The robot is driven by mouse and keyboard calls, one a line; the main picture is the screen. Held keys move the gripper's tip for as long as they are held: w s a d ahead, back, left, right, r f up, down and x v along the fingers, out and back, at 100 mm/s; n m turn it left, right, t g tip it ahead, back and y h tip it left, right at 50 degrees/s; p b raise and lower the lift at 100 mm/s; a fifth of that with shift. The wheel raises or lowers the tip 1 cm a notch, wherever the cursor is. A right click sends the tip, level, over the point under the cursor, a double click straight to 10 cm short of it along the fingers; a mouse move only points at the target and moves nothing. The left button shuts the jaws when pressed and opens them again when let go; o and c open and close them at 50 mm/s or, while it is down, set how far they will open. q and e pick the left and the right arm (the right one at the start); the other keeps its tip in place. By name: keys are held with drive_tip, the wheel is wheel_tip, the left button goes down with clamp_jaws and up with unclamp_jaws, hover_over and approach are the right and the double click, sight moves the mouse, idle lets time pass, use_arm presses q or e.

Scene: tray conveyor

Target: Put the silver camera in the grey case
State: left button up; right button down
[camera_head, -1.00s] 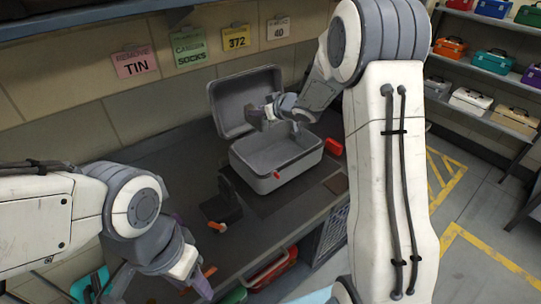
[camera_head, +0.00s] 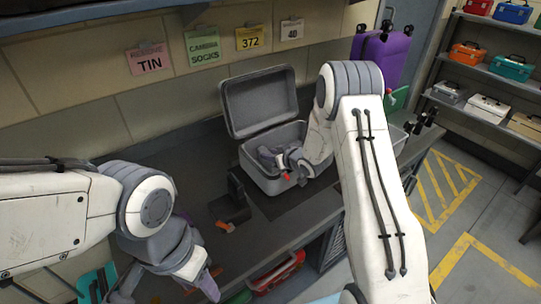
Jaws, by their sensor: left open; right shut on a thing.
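The grey case (camera_head: 264,182) stands open on the dark bench, its lid (camera_head: 260,102) tilted up at the back and a red latch (camera_head: 286,176) on its front. My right gripper (camera_head: 268,158) reaches into the case's opening from the right. It is shut on a small grey thing that looks like the silver camera, mostly hidden by the gripper and blending with the grey interior. I cannot tell whether it touches the case floor. My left gripper (camera_head: 205,284) is open and low at the lower left, away from the case, its fingers pointing down.
A black stand-like object (camera_head: 232,205) sits left of the case, with a small orange piece (camera_head: 225,227) in front. A purple case (camera_head: 381,55) stands behind my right arm. Shelves (camera_head: 500,70) with toolboxes are at right.

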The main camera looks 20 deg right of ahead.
drive_tip(key=shift+f, duration=0.2)
drive_tip(key=shift+f, duration=0.15)
drive_tip(key=c, duration=0.5)
unclamp_jaws()
